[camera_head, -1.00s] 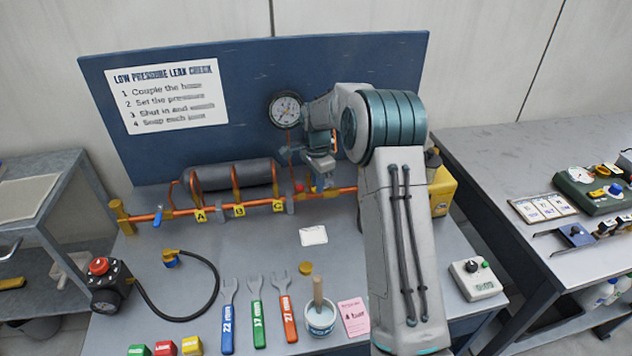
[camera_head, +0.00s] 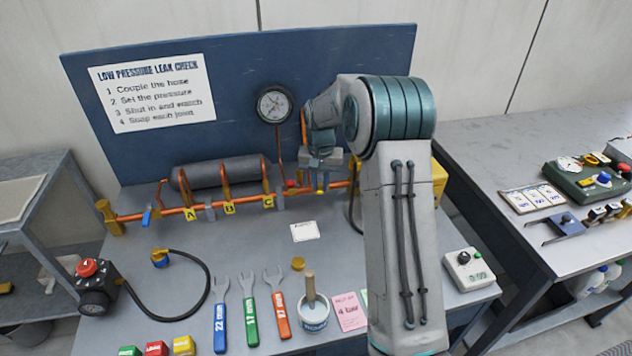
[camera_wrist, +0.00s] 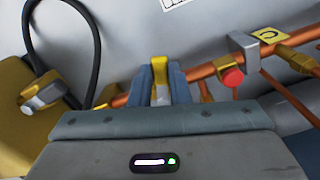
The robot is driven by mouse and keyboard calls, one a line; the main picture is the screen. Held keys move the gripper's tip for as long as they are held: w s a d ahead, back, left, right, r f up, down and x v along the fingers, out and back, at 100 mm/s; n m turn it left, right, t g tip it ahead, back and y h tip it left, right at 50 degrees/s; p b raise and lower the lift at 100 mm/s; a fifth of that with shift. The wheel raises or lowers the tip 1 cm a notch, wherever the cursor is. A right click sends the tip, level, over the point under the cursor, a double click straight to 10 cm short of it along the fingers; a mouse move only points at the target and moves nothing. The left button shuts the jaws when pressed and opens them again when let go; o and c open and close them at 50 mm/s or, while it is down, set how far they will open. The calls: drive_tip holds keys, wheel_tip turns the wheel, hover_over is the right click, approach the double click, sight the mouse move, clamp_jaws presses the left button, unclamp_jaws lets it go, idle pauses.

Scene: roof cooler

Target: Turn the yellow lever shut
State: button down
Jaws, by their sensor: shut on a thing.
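The yellow lever (camera_wrist: 159,68) shows in the wrist view, upright between the two blue-grey fingers of my gripper (camera_wrist: 161,82). The fingers are shut on it, and its lower part is partly hidden by them. The lever sits at the copper pipe (camera_wrist: 199,70), which runs behind the fingers. In the head view my gripper (camera_head: 320,182) is at the right part of the pipe, in front of the blue board. My arm and gripper mostly hide the lever there.
A red knob (camera_wrist: 232,77) and grey pipe clamp (camera_wrist: 243,45) are close on the right in the wrist view. A black hose (camera_wrist: 95,45) with a brass fitting is on the left. A gauge (camera_head: 274,104) stands behind the pipe. Wrenches and a pot (camera_head: 312,318) lie in front.

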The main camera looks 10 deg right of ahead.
drive_tip(key=shift+s+d+n, duration=0.1)
drive_tip(key=shift+d+n, duration=0.25)
drive_tip(key=shift+n, duration=0.5)
drive_tip(key=shift+d+n, duration=0.3)
drive_tip(key=shift+n, duration=0.55)
drive_tip(key=c, duration=1.4)
unclamp_jaws()
drive_tip(key=shift+o, duration=0.2)
wheel_tip(320, 180, up, 14)
drive_tip(key=shift+f, duration=0.1)
